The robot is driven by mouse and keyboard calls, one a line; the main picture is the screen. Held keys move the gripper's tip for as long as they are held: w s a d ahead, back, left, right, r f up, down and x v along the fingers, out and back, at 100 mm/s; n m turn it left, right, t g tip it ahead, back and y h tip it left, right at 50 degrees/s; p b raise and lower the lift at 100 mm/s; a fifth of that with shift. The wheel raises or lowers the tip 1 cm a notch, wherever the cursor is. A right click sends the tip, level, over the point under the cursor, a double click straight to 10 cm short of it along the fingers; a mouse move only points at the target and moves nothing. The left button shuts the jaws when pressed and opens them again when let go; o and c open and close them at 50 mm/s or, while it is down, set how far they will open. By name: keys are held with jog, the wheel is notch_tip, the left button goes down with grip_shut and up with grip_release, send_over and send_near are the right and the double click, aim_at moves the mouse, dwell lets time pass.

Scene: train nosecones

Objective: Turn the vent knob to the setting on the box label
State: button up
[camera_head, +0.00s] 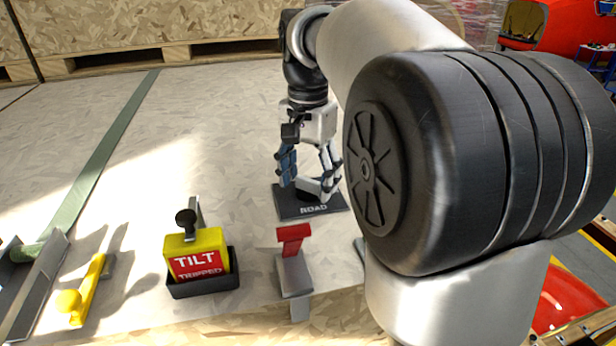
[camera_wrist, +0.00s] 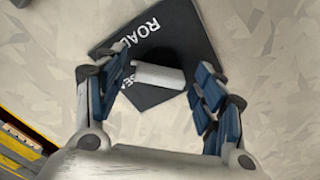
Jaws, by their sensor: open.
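The vent knob (camera_wrist: 158,76) is a pale grey bar on a dark round base, set on a black plate (camera_wrist: 181,30) lettered ROAD and, partly hidden, what looks like SEA. The plate also shows in the head view (camera_head: 300,213). In the wrist view the bar lies nearly level across the picture; I cannot tell which setting it marks. My gripper (camera_head: 310,180) is over the knob, its blue-padded fingers open on either side of the bar. In the wrist view my gripper (camera_wrist: 160,66) shows gaps between fingers and bar. I cannot make out a setting label on the box.
A yellow tilt indicator (camera_head: 207,240) reading TILT TRIPPED sits in a black tray, left of the plate. A red-topped grey latch (camera_head: 294,262) and a yellow-handled piece (camera_head: 88,290) are near the front edge. A green strap (camera_head: 110,150) crosses the pale board top, otherwise mostly clear.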

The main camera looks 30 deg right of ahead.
jog(key=shift+c, duration=0.3)
jog(key=c, duration=1)
jog(key=shift+n, duration=0.4)
jog(key=n+p, duration=0.2)
jog(key=n, duration=0.1)
jog(key=shift+r+n, duration=0.1)
jog(key=shift+n, duration=0.2)
jog(key=shift+n+p, duration=0.6)
jog(key=shift+n, duration=1.7)
jog(key=o, duration=1.1)
jog(key=shift+c, duration=0.2)
